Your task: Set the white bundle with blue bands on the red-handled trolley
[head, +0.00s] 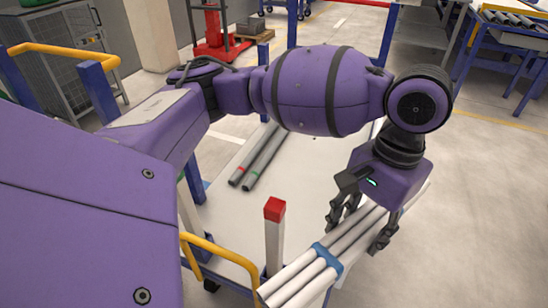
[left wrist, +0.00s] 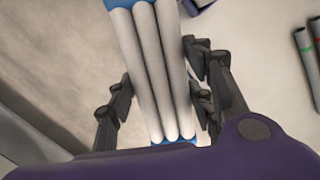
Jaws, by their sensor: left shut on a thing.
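The white pipe bundle with blue bands (head: 300,281) slants across the lower right of the head view. In the left wrist view the bundle (left wrist: 147,70) runs up between the fingers, with blue bands at the top and bottom. My left gripper (head: 358,232) is shut on the bundle from above. The trolley's pale deck (head: 222,215) lies below and behind it, with blue posts. A red bar (head: 362,3) shows at the top between two posts. The bundle appears over the deck's right front edge; its height above the deck cannot be told. My right gripper is not in view.
Two grey pipes (head: 262,158) with red and green bands lie on the deck. A red-capped white post (head: 274,235) stands close to the bundle's near end. A yellow rail (head: 222,255) runs along the near left. Open floor (head: 480,220) is at right.

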